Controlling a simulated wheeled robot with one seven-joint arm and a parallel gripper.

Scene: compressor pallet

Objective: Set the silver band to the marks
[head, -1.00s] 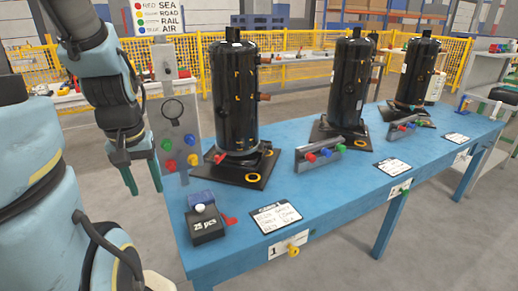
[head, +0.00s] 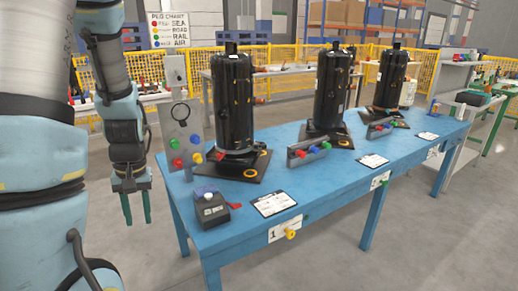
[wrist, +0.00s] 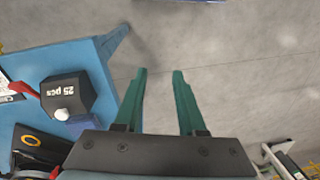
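My gripper (head: 137,207) hangs fingers-down over the floor, left of the blue table's near end. In the wrist view my gripper (wrist: 160,100) shows two green fingers apart, with bare floor between them. Three black compressors stand on the table: the near one (head: 234,100), the middle one (head: 332,90) and the far one (head: 390,78). The near one has small yellow marks on its body and stands on a dark base plate (head: 245,170). I cannot make out a silver band in either view.
The blue table (head: 240,205) holds a grey peg panel (head: 182,140) with a black ring, a "25 pcs" box (head: 208,208), also in the wrist view (wrist: 68,95), a paper card (head: 273,203) and a peg rack (head: 309,154). Floor left of the table is clear.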

